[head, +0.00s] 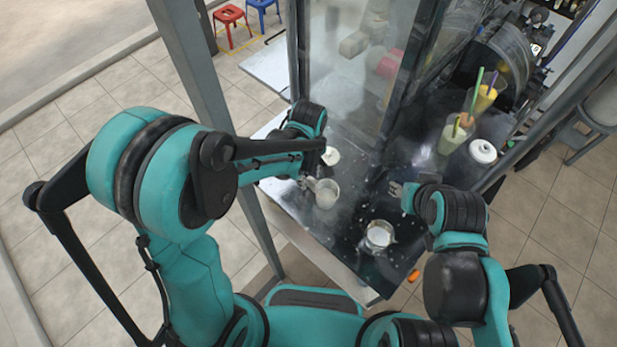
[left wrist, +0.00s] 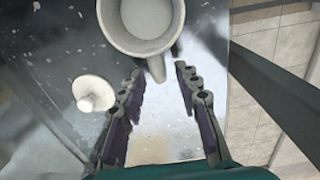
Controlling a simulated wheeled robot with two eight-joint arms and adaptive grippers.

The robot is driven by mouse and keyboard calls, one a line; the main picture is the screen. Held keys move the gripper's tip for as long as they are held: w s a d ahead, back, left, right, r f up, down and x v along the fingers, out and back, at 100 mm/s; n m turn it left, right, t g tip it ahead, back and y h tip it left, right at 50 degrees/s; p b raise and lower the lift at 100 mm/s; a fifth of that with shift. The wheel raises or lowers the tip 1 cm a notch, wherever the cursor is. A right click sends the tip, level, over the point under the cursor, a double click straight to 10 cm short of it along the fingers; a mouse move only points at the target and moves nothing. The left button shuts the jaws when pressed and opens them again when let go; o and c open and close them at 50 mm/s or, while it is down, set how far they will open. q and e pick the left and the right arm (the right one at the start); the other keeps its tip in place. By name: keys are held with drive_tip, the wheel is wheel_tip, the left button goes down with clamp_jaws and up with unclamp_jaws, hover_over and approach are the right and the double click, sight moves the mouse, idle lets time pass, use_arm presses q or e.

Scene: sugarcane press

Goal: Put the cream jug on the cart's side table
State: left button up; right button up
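The cream jug (head: 326,194) is a pale, round cup with a handle, standing upright on the dark cart top (head: 345,262). In the left wrist view the jug (left wrist: 143,25) shows from above at the top edge, with pale contents, and its handle points toward my gripper. My left gripper (head: 311,184) is open beside the jug. Its fingertips (left wrist: 157,72) lie either side of the handle's end, with gaps visible. My right gripper (head: 396,189) is over the cart top to the right; its finger opening is unclear. A pale flat surface (head: 268,68) beyond the post may be the side table.
A metal cup with white contents (head: 379,235) stands nearer the front. A white knobbed lid (left wrist: 93,93) lies left of my left gripper. Drinks with straws (head: 454,134) and a white lidded pot (head: 482,152) stand at the right. A grey post (head: 190,55) rises at the left.

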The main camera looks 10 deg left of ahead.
use_arm(q)
wheel_tip(320, 180, up, 10)
drive_tip(key=p, duration=0.1)
drive_tip(key=shift+p, duration=0.4)
drive_tip(key=shift+s, duration=0.15)
